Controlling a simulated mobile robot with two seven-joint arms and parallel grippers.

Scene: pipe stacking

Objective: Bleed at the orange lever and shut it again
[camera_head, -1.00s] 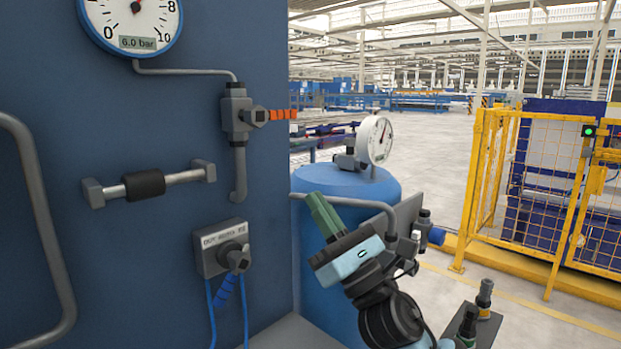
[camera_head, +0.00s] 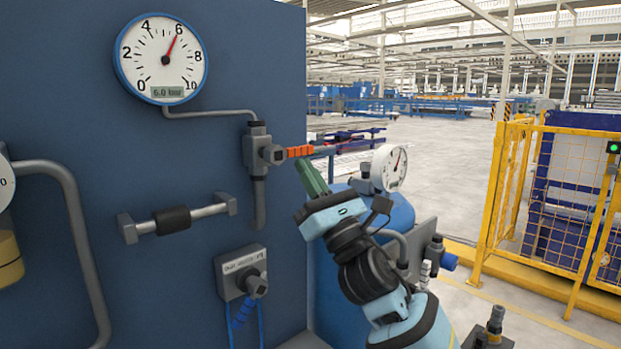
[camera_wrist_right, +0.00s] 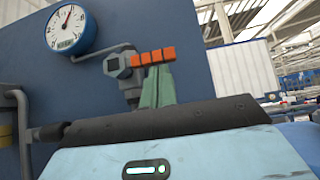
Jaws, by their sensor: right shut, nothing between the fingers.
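The orange lever (camera_head: 300,151) sticks out to the right, roughly level, from a grey valve (camera_head: 257,148) on the blue panel. It also shows in the right wrist view (camera_wrist_right: 153,56), just above the fingertips. My right gripper (camera_head: 302,164) is shut and empty, its green fingers pointing up at the lever from just below. In the right wrist view the green fingers (camera_wrist_right: 157,72) end close under the lever; I cannot tell whether they touch it. The round gauge (camera_head: 161,58) above the valve reads 6.0 bar. My left gripper is not in view.
A blue tank (camera_head: 340,290) with a white gauge (camera_head: 389,168) stands behind my right arm. A yellow fence (camera_head: 490,215) is at the right.

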